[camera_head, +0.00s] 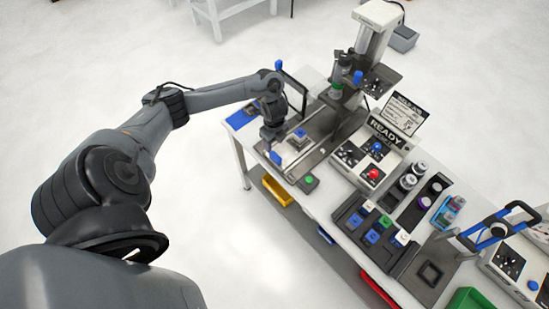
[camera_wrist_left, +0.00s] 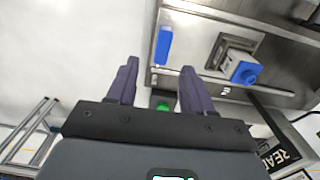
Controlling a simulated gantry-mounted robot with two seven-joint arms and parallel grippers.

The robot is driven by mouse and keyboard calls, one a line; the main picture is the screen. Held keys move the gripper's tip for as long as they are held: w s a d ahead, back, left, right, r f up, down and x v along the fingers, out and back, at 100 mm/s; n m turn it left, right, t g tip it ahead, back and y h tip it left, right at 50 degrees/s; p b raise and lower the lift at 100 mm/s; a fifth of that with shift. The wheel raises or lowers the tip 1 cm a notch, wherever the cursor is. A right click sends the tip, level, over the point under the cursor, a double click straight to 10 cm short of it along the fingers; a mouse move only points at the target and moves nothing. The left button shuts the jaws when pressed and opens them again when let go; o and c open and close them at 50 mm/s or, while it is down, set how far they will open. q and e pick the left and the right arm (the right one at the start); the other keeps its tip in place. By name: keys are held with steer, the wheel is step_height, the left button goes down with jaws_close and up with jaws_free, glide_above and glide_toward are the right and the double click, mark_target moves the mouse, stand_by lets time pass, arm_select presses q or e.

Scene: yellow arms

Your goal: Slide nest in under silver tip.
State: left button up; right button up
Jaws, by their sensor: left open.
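The nest (camera_head: 298,142) is a small grey block with a blue-topped part on it, at the near left end of a metal slide plate. It also shows in the left wrist view (camera_wrist_left: 230,58). A blue handle (camera_wrist_left: 164,45) stands out beside it; it also shows in the head view (camera_head: 275,157). My left gripper (camera_head: 271,142) is at the left of the nest. In the left wrist view the gripper (camera_wrist_left: 158,68) is open and empty, its fingers pointing toward the plate edge. The press head (camera_head: 336,90) stands at the plate's far end; its silver tip is too small to make out.
A control box marked READY (camera_head: 374,155) with blue and red buttons stands right of the plate. A green button (camera_head: 309,181) sits at the near table edge. Black trays (camera_head: 375,232) with small parts and several bottles lie farther right. A yellow bin (camera_head: 277,190) hangs below.

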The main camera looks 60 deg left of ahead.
mark_target(275, 155)
arm_select(q)
steer(key=shift+w+d+f, duration=0.1)
steer(key=shift+w+f, duration=0.1)
steer(key=shift+w, duration=0.05)
step_height(275, 155, down, 10)
steer(key=shift+d+f+b, duration=0.1)
steer(key=shift+b, duration=0.3)
steer(key=shift+c, duration=0.5)
jaws_close()
